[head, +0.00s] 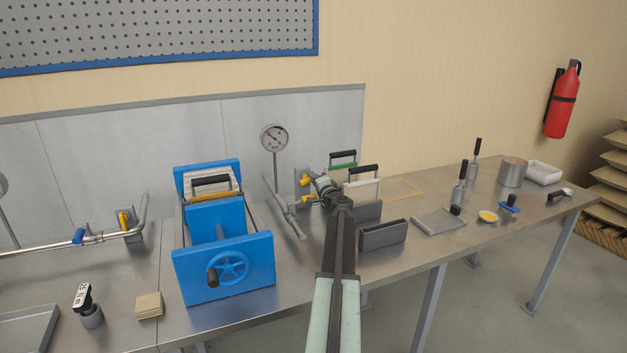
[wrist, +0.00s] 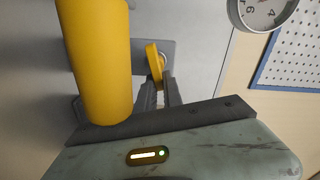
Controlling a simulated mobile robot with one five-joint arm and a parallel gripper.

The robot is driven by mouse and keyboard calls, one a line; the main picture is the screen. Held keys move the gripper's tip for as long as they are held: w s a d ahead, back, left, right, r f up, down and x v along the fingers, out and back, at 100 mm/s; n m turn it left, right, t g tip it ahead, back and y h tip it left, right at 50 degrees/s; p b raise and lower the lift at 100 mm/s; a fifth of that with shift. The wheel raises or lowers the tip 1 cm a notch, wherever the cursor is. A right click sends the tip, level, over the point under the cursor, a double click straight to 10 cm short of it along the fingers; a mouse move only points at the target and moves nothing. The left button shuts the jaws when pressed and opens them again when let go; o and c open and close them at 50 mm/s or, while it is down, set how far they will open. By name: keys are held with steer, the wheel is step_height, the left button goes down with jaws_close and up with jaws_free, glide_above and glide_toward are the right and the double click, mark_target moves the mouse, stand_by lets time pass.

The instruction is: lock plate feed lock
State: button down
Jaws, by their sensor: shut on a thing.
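A small grey plate (head: 298,174) stands behind the right pipe, with a yellow lock piece (head: 306,181) at its front. My gripper (head: 314,184) reaches to it from the front right. In the wrist view, the fingers (wrist: 158,93) are closed on the yellow lock piece (wrist: 153,58), in front of the grey plate (wrist: 177,60). A large yellow cylinder (wrist: 95,60) hangs close to the left of the fingers. In the head view, another yellow part (head: 310,199) sits just below my gripper. My arm hides part of this area.
A blue press with handwheel (head: 230,268) stands left of the right pipe (head: 285,211). A gauge (head: 274,138) rises behind. Handled plates (head: 362,190) and a dark grey block (head: 383,235) stand right of my arm.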

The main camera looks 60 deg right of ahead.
steer(key=shift+f+m, duration=0.2)
steer(key=shift+m, duration=0.6)
steer(key=shift+s, duration=0.1)
steer(key=c, duration=1.5)
jaws_free()
steer(key=v, duration=0.8)
